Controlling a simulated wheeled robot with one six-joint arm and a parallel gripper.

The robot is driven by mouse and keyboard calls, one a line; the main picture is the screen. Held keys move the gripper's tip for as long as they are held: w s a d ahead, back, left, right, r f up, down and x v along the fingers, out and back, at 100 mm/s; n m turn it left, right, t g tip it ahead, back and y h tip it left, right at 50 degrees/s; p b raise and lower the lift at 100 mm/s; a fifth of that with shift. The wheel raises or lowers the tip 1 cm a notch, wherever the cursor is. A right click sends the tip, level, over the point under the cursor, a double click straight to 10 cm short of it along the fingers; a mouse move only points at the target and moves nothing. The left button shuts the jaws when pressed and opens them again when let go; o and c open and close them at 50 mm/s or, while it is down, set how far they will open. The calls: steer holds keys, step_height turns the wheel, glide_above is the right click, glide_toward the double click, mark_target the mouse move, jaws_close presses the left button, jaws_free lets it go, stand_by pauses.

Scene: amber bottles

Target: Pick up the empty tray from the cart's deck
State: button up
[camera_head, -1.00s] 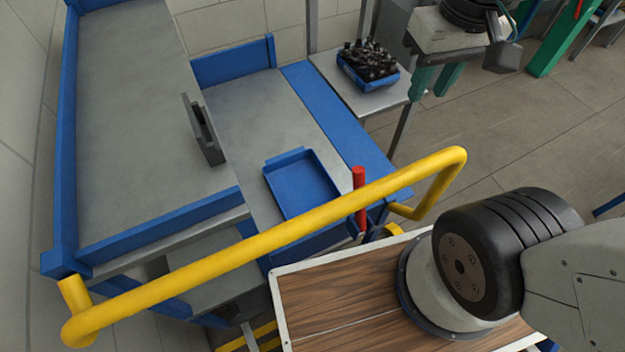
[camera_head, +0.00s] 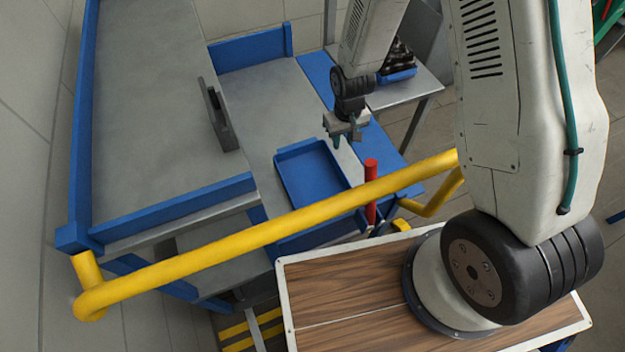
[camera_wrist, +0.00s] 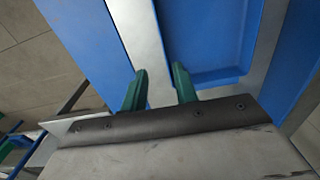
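The empty blue tray (camera_head: 315,175) lies on the grey lower deck (camera_head: 255,118) of the blue-framed cart, behind the yellow rail. In the wrist view part of the tray (camera_wrist: 212,38) fills the upper middle. My gripper (camera_head: 344,138) is above the deck by the tray's far right side, pointing down. In the wrist view its green fingers (camera_wrist: 158,88) are apart with nothing held between them. The right finger overlaps the tray's near-left edge; the left is over the deck and blue border. The gap between fingers and tray is unclear.
A yellow rail (camera_head: 270,230) crosses in front of the deck. A red upright handle (camera_head: 371,178) stands beside the tray. The raised grey shelf (camera_head: 150,110) is at left, with a dark bracket (camera_head: 218,115). A blue bin (camera_head: 400,75) of dark bottles sits on a side table behind my arm.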

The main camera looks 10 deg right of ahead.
mark_target(339, 167)
steer(key=f, duration=1.2)
steer(key=shift+s+a+f, duration=0.25)
steer(key=shift+s+f, duration=0.15)
jaws_close()
